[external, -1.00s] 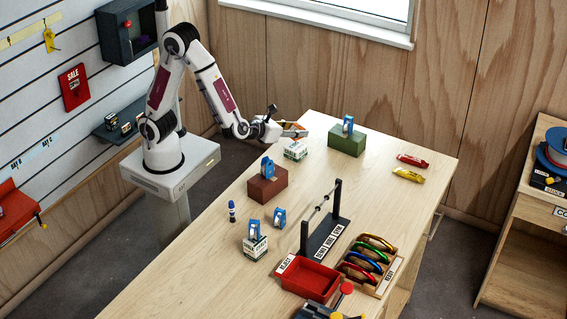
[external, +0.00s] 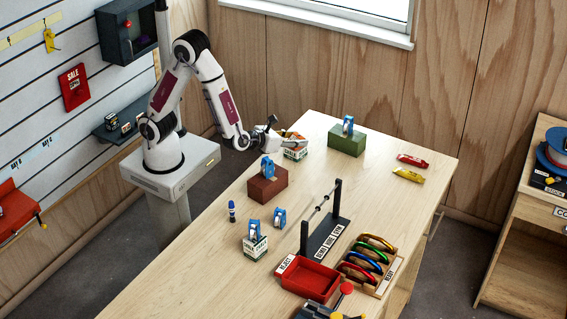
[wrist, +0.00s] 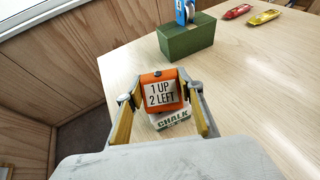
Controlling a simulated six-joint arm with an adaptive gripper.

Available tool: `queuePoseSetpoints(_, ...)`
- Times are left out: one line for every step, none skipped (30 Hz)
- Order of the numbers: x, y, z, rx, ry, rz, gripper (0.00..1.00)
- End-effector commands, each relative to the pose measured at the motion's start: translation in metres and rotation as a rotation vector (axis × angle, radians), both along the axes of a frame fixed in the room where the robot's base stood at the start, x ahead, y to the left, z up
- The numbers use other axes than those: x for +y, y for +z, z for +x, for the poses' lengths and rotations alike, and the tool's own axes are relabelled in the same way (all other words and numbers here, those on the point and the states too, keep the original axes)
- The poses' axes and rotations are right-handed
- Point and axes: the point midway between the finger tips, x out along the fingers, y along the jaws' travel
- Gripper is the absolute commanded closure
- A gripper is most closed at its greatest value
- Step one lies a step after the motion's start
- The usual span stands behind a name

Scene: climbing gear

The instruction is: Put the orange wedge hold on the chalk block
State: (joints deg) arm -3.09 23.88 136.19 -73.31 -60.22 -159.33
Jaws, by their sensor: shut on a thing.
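The orange wedge hold (wrist: 164,76), with a white "1 UP 2 LEFT" label, is between the fingers of my gripper (wrist: 160,95) in the wrist view. The fingers are shut on its two sides. The chalk block (wrist: 172,118), white and green with "CHALK" on it, is directly below the hold and partly hidden by it. In the external view my gripper (external: 288,136) is right over this chalk block (external: 295,154), with the hold low above or touching its top. I cannot tell whether the two touch.
A green block (external: 346,141) with a blue-and-white item stands behind right. A brown block (external: 267,188) with a similar item is nearer. Another white-and-green box (external: 255,247) carries a blue item. Red (external: 412,160) and yellow (external: 408,175) packets lie at right, with clear table around them.

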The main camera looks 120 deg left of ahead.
Motion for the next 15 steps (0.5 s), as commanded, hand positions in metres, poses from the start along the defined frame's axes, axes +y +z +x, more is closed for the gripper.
queuePoseSetpoints(0.0001, 0.0003, 0.0, 0.0, 0.0, 0.0, 0.85)
queuePoseSetpoints(0.0, 0.0003, 0.0, 0.0, 0.0, 0.0, 0.85)
queuePoseSetpoints(0.0, 0.0003, 0.0, 0.0, 0.0, 0.0, 0.85)
queuePoseSetpoints(0.0, 0.0001, 0.0, 0.0, 0.0, 0.0, 0.85)
queuePoseSetpoints(0.0, -0.0002, 0.0, 0.0, 0.0, 0.0, 0.85)
queuePoseSetpoints(0.0, -0.001, 0.0, 0.0, 0.0, 0.0, 0.85)
queuePoseSetpoints(0.0001, -0.0016, 0.0, 0.001, 0.0, 0.0, 0.85)
queuePoseSetpoints(0.0, -0.0022, 0.0001, 0.001, 0.0, 0.0, 0.85)
queuePoseSetpoints(0.0, -0.003, 0.0001, 0.001, 0.0, 0.0, 0.85)
queuePoseSetpoints(0.0, -0.0028, 0.0001, 0.001, 0.0, 0.0, 0.58)
queuePoseSetpoints(0.0, -0.0027, 0.0001, 0.001, 0.0, 0.0, 0.5)
queuePoseSetpoints(0.0, -0.0027, 0.0001, 0.0, 0.0, 0.0, 0.46)
queuePoseSetpoints(0.0001, -0.0027, 0.0, 0.0, 0.0, 0.0, 0.46)
queuePoseSetpoints(0.0, -0.0027, 0.0001, 0.0, 0.0, 0.0, 0.46)
queuePoseSetpoints(0.0, -0.0027, 0.0001, 0.0, 0.0, 0.0, 0.46)
